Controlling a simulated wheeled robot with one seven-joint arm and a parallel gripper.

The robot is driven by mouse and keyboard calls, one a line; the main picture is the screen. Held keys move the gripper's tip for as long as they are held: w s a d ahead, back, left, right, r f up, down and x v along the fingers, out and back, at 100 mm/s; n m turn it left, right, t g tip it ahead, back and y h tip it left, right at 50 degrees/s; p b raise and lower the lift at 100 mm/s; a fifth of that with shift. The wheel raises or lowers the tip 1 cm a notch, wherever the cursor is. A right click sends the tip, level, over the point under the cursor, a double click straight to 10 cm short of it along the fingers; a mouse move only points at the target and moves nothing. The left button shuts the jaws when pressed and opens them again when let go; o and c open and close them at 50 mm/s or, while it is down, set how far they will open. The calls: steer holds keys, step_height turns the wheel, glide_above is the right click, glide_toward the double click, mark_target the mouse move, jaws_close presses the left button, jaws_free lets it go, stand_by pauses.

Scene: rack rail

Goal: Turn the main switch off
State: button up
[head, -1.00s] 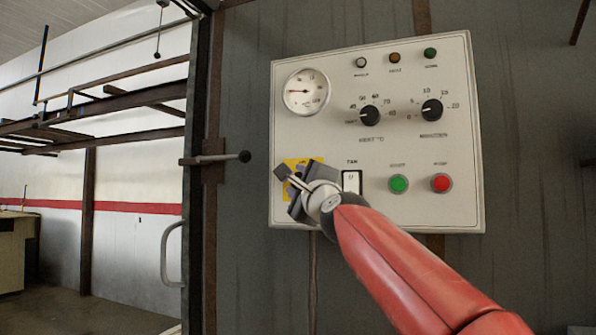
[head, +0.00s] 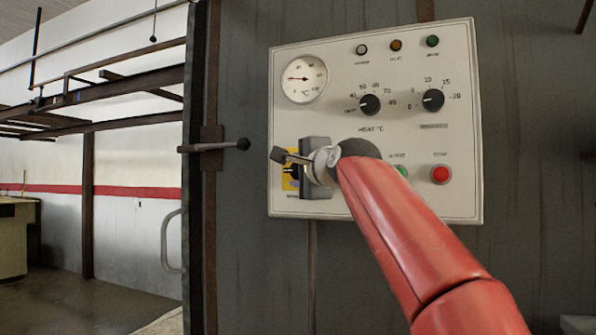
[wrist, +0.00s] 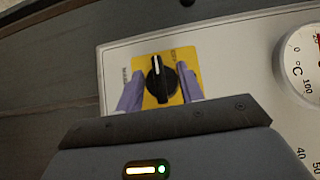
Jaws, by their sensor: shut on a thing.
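The main switch is a black knob (wrist: 160,78) with a white line, on a yellow plate (wrist: 146,62) with small lettering. In the wrist view its white line points to the top of the picture. My gripper (wrist: 160,92) is shut on the knob, with one pale finger on each side of it. In the head view my gripper (head: 290,172) is at the panel's lower left, and the yellow plate (head: 287,183) and part of the knob show behind it. The rest of the switch is hidden by my gripper.
The light panel (head: 350,75) also carries a gauge (head: 304,79), two dials (head: 370,104) (head: 433,100), lamps, a green button (head: 402,171) partly behind my arm and a red button (head: 441,174). A lever handle (head: 215,146) sticks out left of the panel.

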steer(key=o, duration=1)
steer(key=b+v, duration=0.2)
steer(key=v, duration=0.5)
steer(key=shift+s+d+b, duration=0.15)
steer(key=shift+s+b, duration=0.2)
steer(key=shift+f, duration=0.1)
steer(key=s+d+f+n+g+h, duration=0.2)
steer(key=s+f, duration=0.7)
steer(key=f, duration=0.7)
steer(key=s+d+f+n+g+h, duration=0.3)
steer(key=s+f, duration=0.7)
steer(key=f, duration=0.7)
steer(key=s+d+f+n+g+h, duration=0.2)
steer(key=s+d+f+n+g, duration=0.3)
steer(key=f, duration=1.2)
steer(key=shift+s+d+f+n+g+h, duration=0.15)
steer(key=shift+s+d+n, duration=0.55)
steer(key=shift+s+d, duration=0.4)
steer(key=shift+s+d+r+n+g+h, duration=0.15)
steer(key=shift+s+d+n, duration=0.55)
steer(key=shift+s+d, duration=0.35)
